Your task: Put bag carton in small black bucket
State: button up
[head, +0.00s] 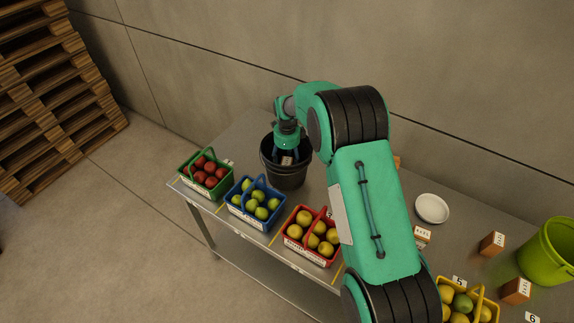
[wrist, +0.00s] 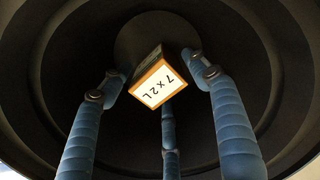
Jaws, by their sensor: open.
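The small black bucket (head: 284,176) stands on the metal table near the wall; its dark inside (wrist: 55,60) fills the wrist view. A small orange-brown carton with a white label reading "7 x 2 L" (wrist: 160,84) is inside the bucket, tilted in the picture, between my fingers. Its label also shows in the head view (head: 287,160). My gripper (wrist: 155,85) reaches down into the bucket from above. Its blue fingers are spread, with gaps visible around the carton. I cannot tell whether the carton rests on the bucket floor.
Baskets of fruit line the front edge: green (head: 206,174), blue (head: 255,203), red (head: 311,236) and yellow (head: 466,300). A white plate (head: 432,208), brown cartons (head: 492,243) and a lime-green bucket (head: 549,252) stand to the right. The wall is close behind.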

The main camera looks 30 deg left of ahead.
notch_tip(320, 180, up, 10)
jog(key=shift+r, duration=0.1)
dwell(0.4)
dwell(0.5)
dwell(0.4)
